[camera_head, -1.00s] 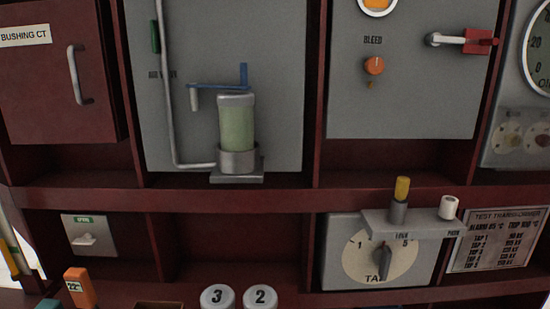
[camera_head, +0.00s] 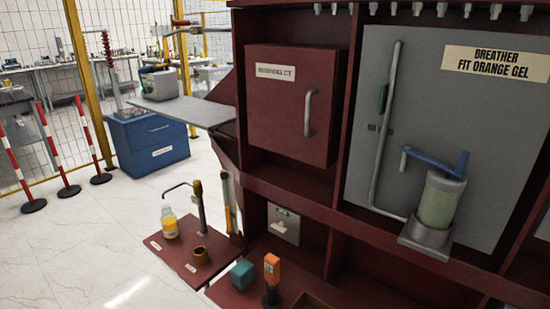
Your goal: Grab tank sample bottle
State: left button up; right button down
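A small clear bottle (camera_head: 169,222) with yellow-orange contents and a pale top stands upright on the dark red side shelf (camera_head: 165,262) at the lower left. It is under or close to the end of a thin bent spout (camera_head: 178,187) on a brown-topped post; I cannot tell whether they touch. I take it to be the tank sample bottle, as the shelf labels are too small to read. Neither of my grippers shows in the head view.
The red cabinet with a BUSHING CT door (camera_head: 292,103) fills the right side. A brown ring-shaped cup (camera_head: 200,255), a teal block (camera_head: 243,274) and an orange handheld device (camera_head: 271,267) are near the bottle. Striped posts (camera_head: 55,150) and a blue cabinet (camera_head: 150,148) stand behind open floor.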

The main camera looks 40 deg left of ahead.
aim_at(168, 220)
jog(key=u, duration=2)
jog(key=i+j+z, duration=0.1)
jog(key=j, duration=0.25)
jog(key=i+j+z, duration=0.1)
jog(key=j, duration=0.25)
jog(key=i+j+z, duration=0.1)
jog(key=j, duration=0.3)
jog(key=i+j+z, duration=0.1)
jog(key=i+j, duration=0.15)
jog(key=j, duration=0.1)
